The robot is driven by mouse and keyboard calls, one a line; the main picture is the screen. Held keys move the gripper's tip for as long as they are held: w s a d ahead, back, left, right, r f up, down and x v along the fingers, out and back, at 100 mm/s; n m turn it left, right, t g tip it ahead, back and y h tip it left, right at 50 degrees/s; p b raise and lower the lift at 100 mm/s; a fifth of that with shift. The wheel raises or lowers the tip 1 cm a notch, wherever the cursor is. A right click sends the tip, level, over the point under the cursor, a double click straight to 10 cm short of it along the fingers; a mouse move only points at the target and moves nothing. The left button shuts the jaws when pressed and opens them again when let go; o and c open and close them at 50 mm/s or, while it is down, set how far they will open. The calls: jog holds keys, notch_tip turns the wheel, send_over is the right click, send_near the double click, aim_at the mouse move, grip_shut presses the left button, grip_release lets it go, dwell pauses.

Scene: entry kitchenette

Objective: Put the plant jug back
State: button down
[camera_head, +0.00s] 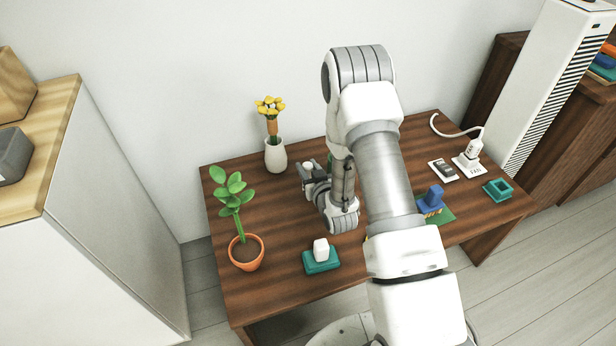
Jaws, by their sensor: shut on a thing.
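My gripper (312,182) is low over the middle back of the wooden table, right of the potted plant and in front of the white vase. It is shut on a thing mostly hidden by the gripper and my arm. No other jug shows clearly. The green-leaved plant (246,251) stands upright in an orange pot at the table's left front.
The table (285,290) also bears a white vase (275,155) with yellow flowers, a teal dish with a white block (321,250), a blue object (431,200) on a green mat, a teal square holder (498,190) and a white power strip (466,162). A white cabinet stands left.

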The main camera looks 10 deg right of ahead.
jog(key=shift+f+b, duration=0.45)
jog(key=shift+f, duration=1)
jog(key=c, duration=0.5)
grip_release()
jog(key=shift+f, duration=0.15)
